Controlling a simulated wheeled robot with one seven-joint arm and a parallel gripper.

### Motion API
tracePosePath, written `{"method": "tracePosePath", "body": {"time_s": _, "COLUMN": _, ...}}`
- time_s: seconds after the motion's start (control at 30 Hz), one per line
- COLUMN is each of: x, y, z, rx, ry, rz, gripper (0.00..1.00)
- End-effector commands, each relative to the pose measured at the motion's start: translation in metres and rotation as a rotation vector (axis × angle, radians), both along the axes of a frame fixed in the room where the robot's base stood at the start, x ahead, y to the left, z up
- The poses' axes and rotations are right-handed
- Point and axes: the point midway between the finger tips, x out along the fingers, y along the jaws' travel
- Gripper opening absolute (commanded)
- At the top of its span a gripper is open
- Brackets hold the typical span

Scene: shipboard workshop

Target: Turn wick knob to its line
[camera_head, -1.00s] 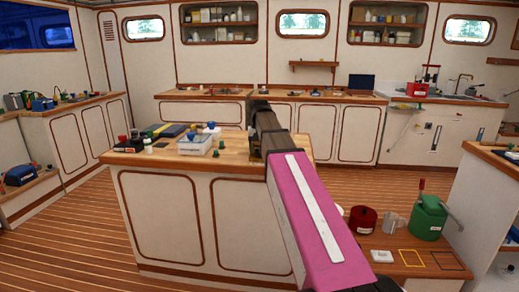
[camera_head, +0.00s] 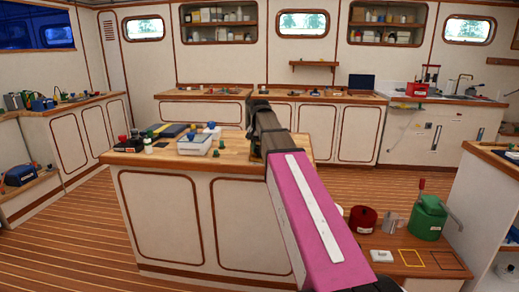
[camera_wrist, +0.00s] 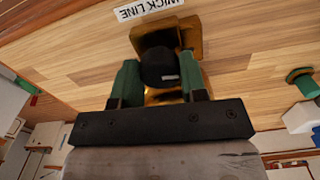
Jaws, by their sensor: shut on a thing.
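In the wrist view, the black wick knob (camera_wrist: 160,68), round with a small pale mark, sits on a brass-coloured base (camera_wrist: 152,35) on the wooden top. A white label reading "WICK LINE" (camera_wrist: 148,8) lies beyond it. My gripper (camera_wrist: 158,80) has its two green fingers on either side of the knob and is shut on it. In the head view, my gripper (camera_head: 258,106) is at the central bench, and my arm hides the knob there. I cannot make out the line itself.
The central bench (camera_head: 130,157) also carries a clear bin (camera_head: 194,146) and several small items at its left. A green part (camera_wrist: 300,76) lies right of the knob in the wrist view. A low table with a green can (camera_head: 428,217) stands at the right.

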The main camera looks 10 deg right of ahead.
Motion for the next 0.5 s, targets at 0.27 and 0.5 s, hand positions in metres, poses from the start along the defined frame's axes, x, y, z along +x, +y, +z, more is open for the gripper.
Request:
{"method": "tracePosePath", "body": {"time_s": 0.27, "x": 0.0, "y": 0.0, "z": 0.0005, "rx": 0.0, "ry": 0.001, "rz": 0.0, "gripper": 0.46}}
{"method": "tracePosePath", "body": {"time_s": 0.5, "x": 0.0, "y": 0.0001, "z": 0.0003, "rx": 0.0, "ry": 0.001, "rz": 0.0, "gripper": 0.65}}
